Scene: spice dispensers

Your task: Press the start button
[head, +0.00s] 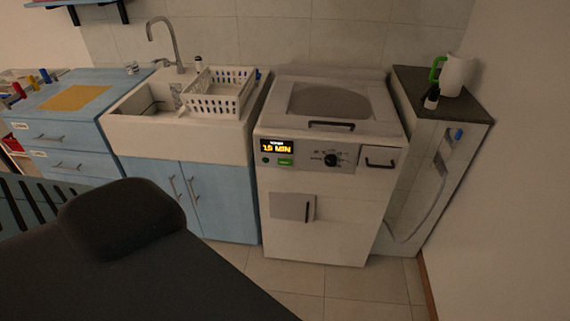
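A white top-loading washing machine (345,235) stands right of the sink, with its lid closed. Its front panel has a lit display (277,147) that reads "15 MIN" in yellow. Below the display is a small green button (286,162), whose label is too small to read; it is probably the start button. A small dark round spot (265,160) is left of it, and a black dial (331,160) is to its right. Neither of my grippers shows in the head view, and nothing touches the panel.
A white sink (185,145) with a dish basket (218,92) is left of the machine. A narrow cabinet (415,185) with a white-and-green jug (457,75) is on the right, by the wall. Tiled floor (310,285) in front of the machine is clear. A large dark shape fills the lower left.

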